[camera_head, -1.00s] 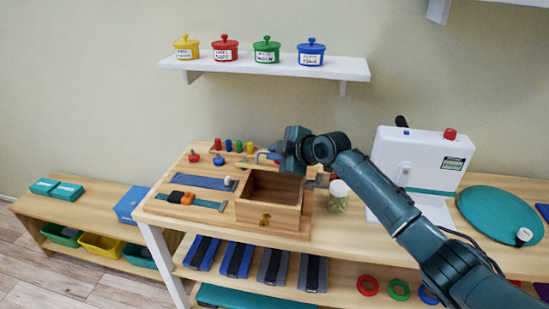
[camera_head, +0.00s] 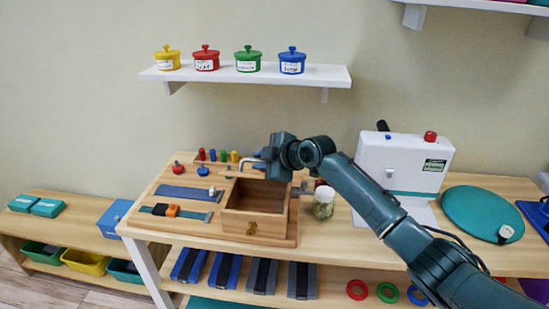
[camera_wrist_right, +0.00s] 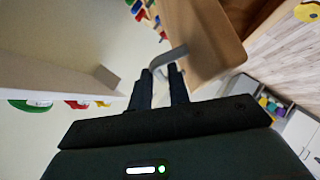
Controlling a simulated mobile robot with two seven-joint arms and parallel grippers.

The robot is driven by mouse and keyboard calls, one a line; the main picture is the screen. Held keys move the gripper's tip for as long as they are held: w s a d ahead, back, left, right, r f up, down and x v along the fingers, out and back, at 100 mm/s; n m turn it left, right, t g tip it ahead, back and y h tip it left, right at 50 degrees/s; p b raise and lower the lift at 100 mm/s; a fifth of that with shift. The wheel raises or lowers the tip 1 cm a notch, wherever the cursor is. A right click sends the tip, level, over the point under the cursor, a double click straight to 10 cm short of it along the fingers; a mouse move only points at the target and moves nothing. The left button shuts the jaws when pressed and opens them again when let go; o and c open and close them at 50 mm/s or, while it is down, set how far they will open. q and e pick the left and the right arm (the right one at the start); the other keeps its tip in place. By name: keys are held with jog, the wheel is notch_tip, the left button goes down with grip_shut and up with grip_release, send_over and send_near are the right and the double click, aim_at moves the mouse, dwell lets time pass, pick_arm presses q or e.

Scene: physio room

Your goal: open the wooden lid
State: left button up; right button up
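The wooden box (camera_head: 252,227) stands open on the table, its inside showing and a brass plate on its front. The wooden lid (camera_wrist_right: 205,38) is up off the opening and fills the upper middle of the right wrist view; in the head view it is hard to make out behind the box. Its grey bent handle (camera_wrist_right: 168,58) lies between the fingertips of my right gripper (camera_wrist_right: 160,72), which looks shut on it. In the head view this gripper (camera_head: 268,160) is above the back of the box, its fingers partly hidden. My left gripper is not in view.
A jar with a green filling (camera_head: 323,205) stands just right of the box, under my right arm. A white device (camera_head: 402,165) and a teal disc (camera_head: 480,213) are further right. A peg board with straps (camera_head: 180,192) is left. A wall shelf (camera_head: 245,77) holds lidded pots.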

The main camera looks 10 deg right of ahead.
pick_arm(q)
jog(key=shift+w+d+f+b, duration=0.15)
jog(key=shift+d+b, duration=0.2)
jog(key=shift+b, duration=0.4)
pick_arm(e)
jog(key=v, duration=1.2)
jog(key=shift+s+d+r, duration=0.2)
